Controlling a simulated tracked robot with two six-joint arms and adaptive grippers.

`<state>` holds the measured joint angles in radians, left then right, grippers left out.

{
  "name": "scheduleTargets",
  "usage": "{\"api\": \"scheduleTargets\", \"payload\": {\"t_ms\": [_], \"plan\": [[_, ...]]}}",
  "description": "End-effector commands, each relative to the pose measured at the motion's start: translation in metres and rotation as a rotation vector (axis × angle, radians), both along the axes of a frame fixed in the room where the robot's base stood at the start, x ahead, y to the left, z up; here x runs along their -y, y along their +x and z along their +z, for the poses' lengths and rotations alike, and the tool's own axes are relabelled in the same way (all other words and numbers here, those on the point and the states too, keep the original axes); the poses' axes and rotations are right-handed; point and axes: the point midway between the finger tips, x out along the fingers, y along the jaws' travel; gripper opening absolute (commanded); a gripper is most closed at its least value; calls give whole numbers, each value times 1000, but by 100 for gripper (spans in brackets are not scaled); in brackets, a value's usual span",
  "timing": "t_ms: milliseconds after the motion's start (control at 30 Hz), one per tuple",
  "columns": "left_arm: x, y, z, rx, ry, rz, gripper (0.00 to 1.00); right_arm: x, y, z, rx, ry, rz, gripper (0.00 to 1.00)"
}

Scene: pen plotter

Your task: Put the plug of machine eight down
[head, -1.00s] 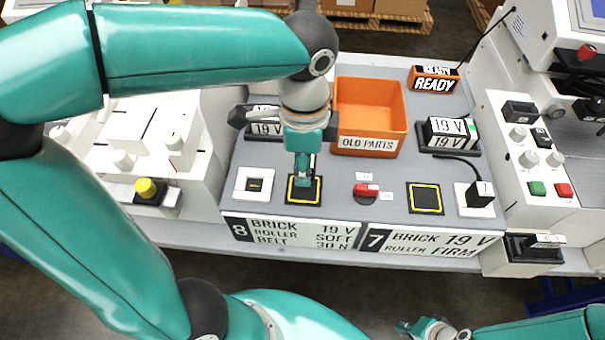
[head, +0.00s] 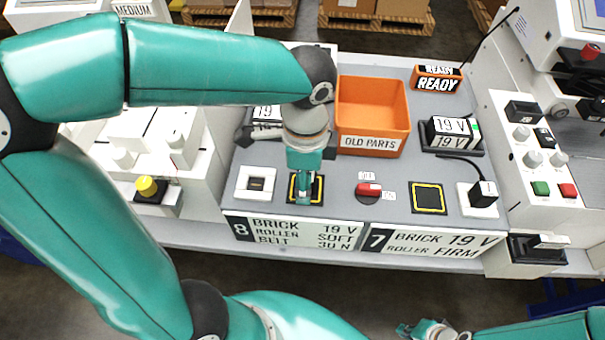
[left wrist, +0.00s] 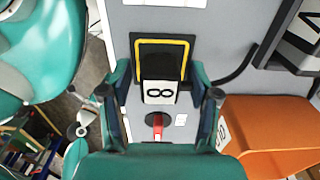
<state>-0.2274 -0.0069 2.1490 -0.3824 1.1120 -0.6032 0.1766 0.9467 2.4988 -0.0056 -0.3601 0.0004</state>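The plug of machine eight (left wrist: 161,68) is a black block with a white label marked 8, in the left wrist view. It stands on the black pad with a yellow outline (left wrist: 187,44), over the side nearest the red switch. My left gripper (left wrist: 161,84) has a finger on each side of the plug, with gaps between, so it looks open. In the head view my left gripper (head: 303,198) is low over the pad and hides most of the plug. My right gripper (head: 418,327) is off the bench at the lower edge, empty, its fingers apart.
A white socket (head: 256,183) lies left of the pad. A red switch (head: 368,190) stands to its right, and the orange OLD PARTS bin (head: 372,105) behind. Machine seven's plug (head: 484,193) sits in its white socket at the right, beside an empty yellow-outlined pad (head: 428,198).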

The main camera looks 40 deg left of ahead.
Motion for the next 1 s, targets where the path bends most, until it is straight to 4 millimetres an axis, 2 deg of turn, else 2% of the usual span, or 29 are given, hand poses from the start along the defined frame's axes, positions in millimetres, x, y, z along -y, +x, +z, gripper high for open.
{"api": "scheduleTargets", "payload": {"t_ms": [200,367,800,1000], "plan": [[0,0,2,0,0,-1,61,0,0,1,0,0,0,0],[0,1,14,4,0,-1,61,0,0,4,0,0,0,0],[1,1,97,4,-1,-2,61,0,0,14,0,0,0,0],[1,1,119,1,0,-1,61,0,0,16,0,0,0,0]]}}
